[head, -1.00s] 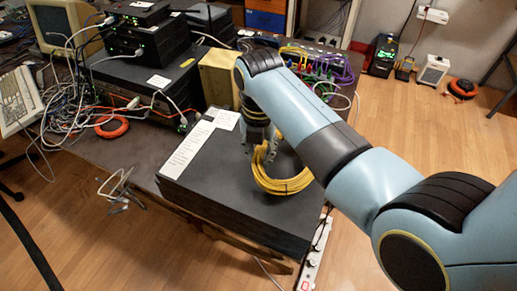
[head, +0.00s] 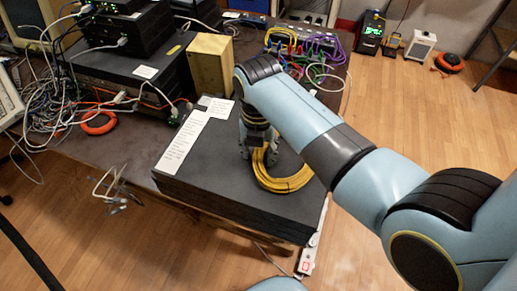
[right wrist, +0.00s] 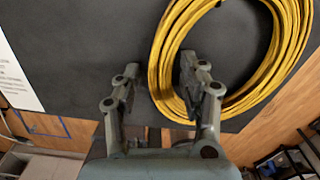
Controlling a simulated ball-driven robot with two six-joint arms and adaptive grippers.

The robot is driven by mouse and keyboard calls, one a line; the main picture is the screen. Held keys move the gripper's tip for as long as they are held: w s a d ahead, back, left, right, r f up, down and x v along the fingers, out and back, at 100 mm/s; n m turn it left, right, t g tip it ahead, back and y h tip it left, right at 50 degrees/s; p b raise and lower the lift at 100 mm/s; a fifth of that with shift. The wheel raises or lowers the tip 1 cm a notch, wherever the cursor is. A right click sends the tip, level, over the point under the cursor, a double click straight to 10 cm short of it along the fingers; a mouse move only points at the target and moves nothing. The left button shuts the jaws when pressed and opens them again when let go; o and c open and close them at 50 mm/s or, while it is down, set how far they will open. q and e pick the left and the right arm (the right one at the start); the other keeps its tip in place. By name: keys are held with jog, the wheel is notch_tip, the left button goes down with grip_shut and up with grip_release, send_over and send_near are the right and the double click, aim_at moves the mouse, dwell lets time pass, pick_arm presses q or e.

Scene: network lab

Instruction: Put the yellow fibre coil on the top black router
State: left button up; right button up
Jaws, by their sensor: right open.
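The yellow fibre coil (head: 284,184) lies flat on top of a low stack of wide black boxes (head: 225,200) at the table's front corner. My right gripper (head: 258,155) points down at the coil's left rim, open. In the right wrist view the gripper (right wrist: 158,85) has one finger outside the coil (right wrist: 165,60) and the other overlapping its inner edge, with the strands between them. The top black router (head: 112,5) appears to be the small black box topping the device stack at the back left, cut by the frame's upper edge. My left gripper is out of view.
Below the top box are another small black device (head: 115,28) and wider black units (head: 135,85). Tangled cables and an orange coil (head: 98,123) lie around them. A tan box (head: 210,65) stands behind the black boxes, with coloured cables (head: 310,48) to its right.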

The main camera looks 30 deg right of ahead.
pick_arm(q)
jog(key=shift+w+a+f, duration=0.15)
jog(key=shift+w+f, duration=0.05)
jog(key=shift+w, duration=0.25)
pick_arm(e)
notch_tip(320, 180, up, 12)
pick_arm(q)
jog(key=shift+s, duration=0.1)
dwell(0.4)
